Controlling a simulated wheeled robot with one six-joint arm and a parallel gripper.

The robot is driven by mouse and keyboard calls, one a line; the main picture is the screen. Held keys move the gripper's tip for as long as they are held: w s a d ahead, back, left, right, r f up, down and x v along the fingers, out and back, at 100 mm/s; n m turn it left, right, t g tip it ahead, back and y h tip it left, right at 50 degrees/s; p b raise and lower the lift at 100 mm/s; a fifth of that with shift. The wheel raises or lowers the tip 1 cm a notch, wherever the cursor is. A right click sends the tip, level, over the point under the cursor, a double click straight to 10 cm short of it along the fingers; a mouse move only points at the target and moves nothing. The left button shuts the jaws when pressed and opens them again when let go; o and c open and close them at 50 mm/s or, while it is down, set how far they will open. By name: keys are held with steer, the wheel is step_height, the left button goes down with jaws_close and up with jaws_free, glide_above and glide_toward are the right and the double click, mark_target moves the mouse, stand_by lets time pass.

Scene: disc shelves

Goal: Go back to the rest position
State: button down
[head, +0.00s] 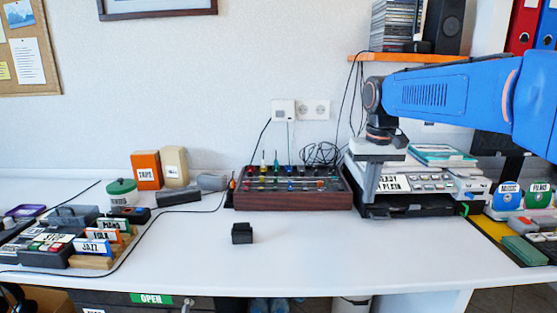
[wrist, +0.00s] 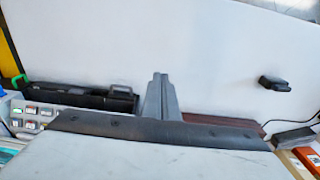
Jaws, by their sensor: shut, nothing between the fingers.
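My blue arm reaches in from the right in the head view. My gripper (head: 369,198) hangs from its end with the fingers pointing down, in front of the grey machine with buttons (head: 425,183). In the wrist view my gripper (wrist: 160,76) shows as two grey fingers closed together, with nothing between them. I cannot tell how far the fingertips are from the machine. A small black block (head: 242,233) sits alone on the white table, to the left of the gripper; it also shows in the wrist view (wrist: 273,83).
A dark red mixer box (head: 293,201) with knobs stands left of the machine. Labelled disc dividers (head: 92,246) stand at the left. Blue and green disc sleeves (head: 507,196) are at the right. The white table front (head: 330,250) is mostly clear.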

steer(key=s+d+f+t, duration=0.1)
steer(key=s+f, duration=0.4)
steer(key=s, duration=0.4)
steer(key=s+d+f+t, duration=0.1)
steer(key=s+d+f, duration=0.1)
steer(key=s+f, duration=0.3)
steer(key=s+d+f+t, duration=0.2)
steer(key=s+f, duration=0.3)
steer(key=s, duration=0.8)
